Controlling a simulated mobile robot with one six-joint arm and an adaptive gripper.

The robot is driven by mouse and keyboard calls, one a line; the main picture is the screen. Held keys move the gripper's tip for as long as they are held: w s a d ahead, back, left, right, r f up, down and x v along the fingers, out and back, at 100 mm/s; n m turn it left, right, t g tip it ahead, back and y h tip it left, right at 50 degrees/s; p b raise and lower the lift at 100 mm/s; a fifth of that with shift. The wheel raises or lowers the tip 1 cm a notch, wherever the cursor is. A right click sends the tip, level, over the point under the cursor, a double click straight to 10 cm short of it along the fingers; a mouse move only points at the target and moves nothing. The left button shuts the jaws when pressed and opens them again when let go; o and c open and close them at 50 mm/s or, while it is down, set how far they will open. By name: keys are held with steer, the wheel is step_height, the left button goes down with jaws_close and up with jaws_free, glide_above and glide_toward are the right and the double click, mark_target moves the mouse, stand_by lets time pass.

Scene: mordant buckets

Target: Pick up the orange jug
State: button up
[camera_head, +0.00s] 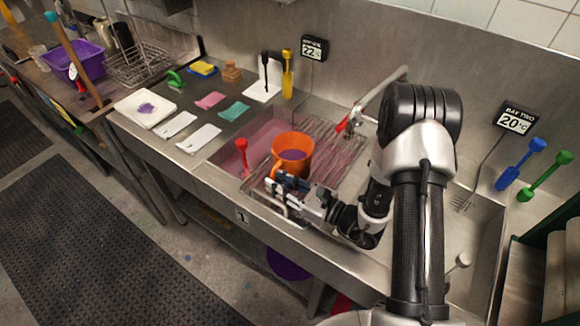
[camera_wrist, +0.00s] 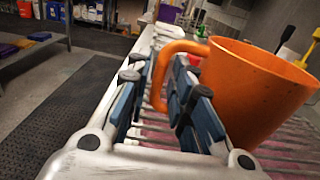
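The orange jug (camera_head: 303,145) stands upright on the wire rack over the sink, with purplish contents showing inside. Its handle faces my gripper (camera_head: 282,183) and is partly hidden behind the fingers in the head view. In the wrist view the orange jug (camera_wrist: 255,85) fills the right side, with its handle reaching left. My gripper (camera_wrist: 157,100) has its blue-padded fingers apart. The lower part of the handle shows between them, with a gap visible on the left. I cannot tell whether the right finger touches the handle.
The wire rack (camera_head: 342,150) spans the sink. A red tool (camera_head: 242,153) stands left of the jug. Coloured cloths, white cards and a white tray (camera_head: 146,107) lie on the counter to the left. A wall display (camera_head: 314,48) and a yellow tool (camera_head: 287,75) are behind.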

steer(key=shift+x, duration=1.05)
jaws_close()
steer(key=shift+r, duration=0.1)
